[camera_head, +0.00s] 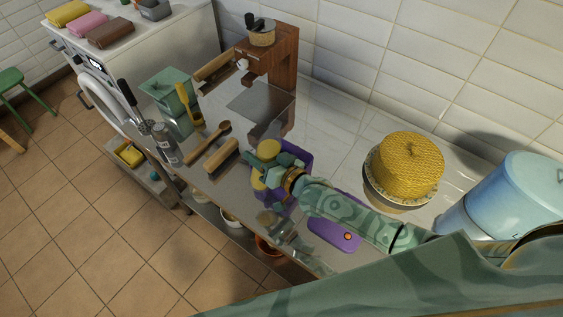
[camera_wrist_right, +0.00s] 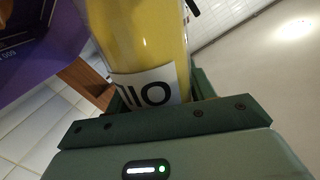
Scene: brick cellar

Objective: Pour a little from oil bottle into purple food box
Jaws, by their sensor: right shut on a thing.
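The yellow oil bottle (camera_head: 268,149) is in my right gripper (camera_head: 272,172), which is shut around it. In the right wrist view the bottle (camera_wrist_right: 142,40) fills the space between the fingers, and its white label (camera_wrist_right: 150,93) reads upside down. I cannot tell its exact tilt or see its mouth. The purple food box (camera_head: 302,148) stands on the counter, partly hidden behind my right gripper and the bottle. A purple surface, probably the box, also shows in the wrist view (camera_wrist_right: 40,70). A purple lid-like piece (camera_head: 325,231) lies under my right forearm. My left gripper is not in view.
Wooden tools (camera_head: 208,143) and a grey-capped jar (camera_head: 165,145) are near the front edge. A yellow woven cake dome (camera_head: 407,165) and blue container (camera_head: 515,195) are right.

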